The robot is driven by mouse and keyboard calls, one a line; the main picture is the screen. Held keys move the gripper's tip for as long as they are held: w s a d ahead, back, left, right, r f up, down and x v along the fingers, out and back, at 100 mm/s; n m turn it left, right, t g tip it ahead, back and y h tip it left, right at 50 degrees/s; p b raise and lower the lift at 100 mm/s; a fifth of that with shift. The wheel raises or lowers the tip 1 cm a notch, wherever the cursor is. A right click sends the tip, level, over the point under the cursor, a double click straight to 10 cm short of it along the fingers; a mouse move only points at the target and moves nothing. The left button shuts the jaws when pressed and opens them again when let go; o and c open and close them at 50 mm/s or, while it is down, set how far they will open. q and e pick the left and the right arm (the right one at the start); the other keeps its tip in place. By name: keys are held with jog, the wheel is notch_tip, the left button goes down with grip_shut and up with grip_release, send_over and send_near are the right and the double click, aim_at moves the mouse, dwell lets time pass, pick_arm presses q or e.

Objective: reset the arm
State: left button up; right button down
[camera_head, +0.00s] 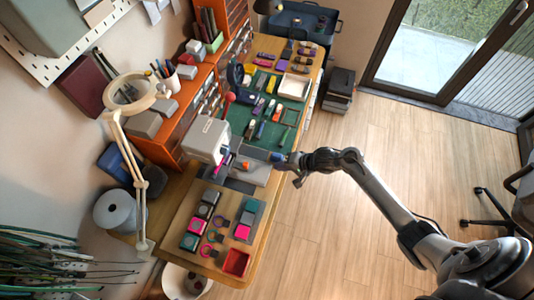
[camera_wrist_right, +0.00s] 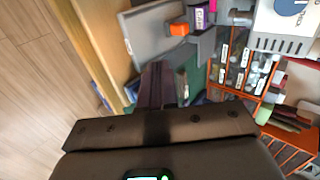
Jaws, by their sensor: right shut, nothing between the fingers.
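My right arm reaches in from the lower right in the head view. Its gripper (camera_head: 280,159) is at the right edge of the workbench, beside the grey base (camera_head: 255,174) of a white bench machine (camera_head: 203,139). In the right wrist view the dark fingers (camera_wrist_right: 157,84) are together, with nothing seen between them. An orange part (camera_wrist_right: 179,29) and a purple part (camera_wrist_right: 199,18) show beyond the fingers there. My left gripper is not in view.
A green mat (camera_head: 238,117) with several small tools lies behind the machine. A wooden board (camera_head: 182,214) with coloured pieces and a red tray (camera_head: 236,262) is in front. A lamp (camera_head: 128,95) stands at left. The wooden floor (camera_head: 400,135) right of the bench is open.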

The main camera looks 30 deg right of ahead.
jog(key=s+a+f+g, duration=0.1)
jog(key=s+a+f, duration=0.1)
jog(key=s+f, duration=0.3)
jog(key=s+a+r+n+h, duration=0.1)
jog(key=s+a+r, duration=0.1)
jog(key=s+a, duration=0.25)
jog(key=s+a+r+n, duration=0.1)
jog(key=s+a+r, duration=0.2)
jog(key=s+a, duration=0.15)
jog(key=s+d+r+n+g+h, duration=0.1)
jog(key=s+d+r+n+h, duration=0.1)
jog(key=s+r+n, duration=0.3)
jog(key=s+d+r+n+g+h, duration=0.2)
jog(key=r+n+h, duration=0.15)
jog(key=r, duration=0.45)
notch_tip(320, 180, up, 18)
jog(key=n+p, duration=0.2)
jog(key=p, duration=1.7)
jog(key=shift+s+a+r+y, duration=0.15)
jog(key=shift+s+r+y, duration=0.05)
jog(key=shift+y, duration=0.25)
